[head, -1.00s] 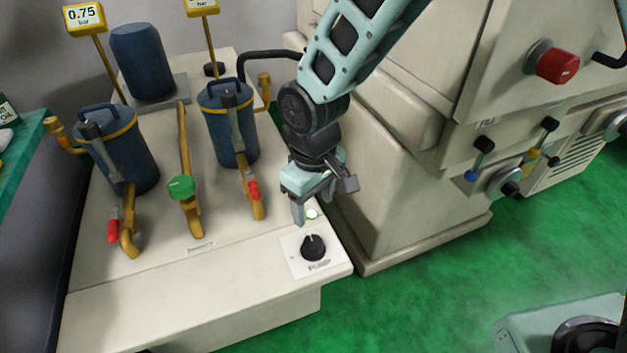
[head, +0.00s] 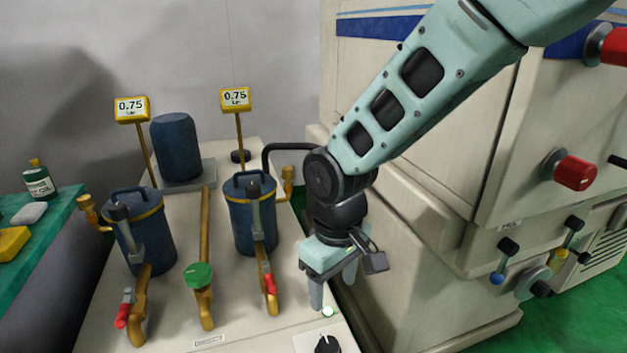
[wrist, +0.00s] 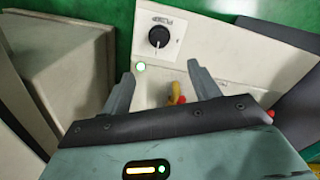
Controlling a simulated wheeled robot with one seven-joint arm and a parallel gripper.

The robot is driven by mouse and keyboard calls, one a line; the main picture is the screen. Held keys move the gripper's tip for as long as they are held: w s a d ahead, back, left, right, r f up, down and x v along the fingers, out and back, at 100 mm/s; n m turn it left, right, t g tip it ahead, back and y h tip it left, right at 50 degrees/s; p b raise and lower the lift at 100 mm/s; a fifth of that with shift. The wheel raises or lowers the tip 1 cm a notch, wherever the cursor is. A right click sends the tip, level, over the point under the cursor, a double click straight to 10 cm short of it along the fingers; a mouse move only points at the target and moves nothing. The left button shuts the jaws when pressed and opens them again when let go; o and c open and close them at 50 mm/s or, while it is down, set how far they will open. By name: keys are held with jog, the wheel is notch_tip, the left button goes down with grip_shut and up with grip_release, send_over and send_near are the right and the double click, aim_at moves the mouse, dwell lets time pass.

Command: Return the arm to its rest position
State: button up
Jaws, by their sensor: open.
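My gripper (head: 333,288) is at the end of my teal arm, pointing down above the front right corner of the beige pump bench (head: 260,333). Its two fingers are apart with nothing between them, as the wrist view also shows (wrist: 158,82). Close by are a lit green-white lamp (head: 327,312) and the black pump knob (head: 327,345), which is cut by the lower edge of the head view. In the wrist view the whole knob (wrist: 159,37) shows on its white plate, beyond the fingertips, with the lamp (wrist: 141,67) lit.
Two blue canisters (head: 252,212) (head: 150,240) with red-handled valves and a green valve knob (head: 198,276) stand on the bench. Two yellow gauges (head: 131,109) (head: 235,99) read 0.75. A large beige machine (head: 430,190) is close on the right. A green table (head: 50,235) is at left.

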jog(key=s+d+r+p, duration=0.1)
jog(key=s+d+r, duration=0.3)
jog(key=s, duration=0.4)
jog(key=s+d+r+p, duration=0.2)
jog(key=s+d+r, duration=0.3)
jog(key=s, duration=0.4)
jog(key=shift+d+r+m+y, duration=0.3)
jog(key=shift+r+m, duration=0.1)
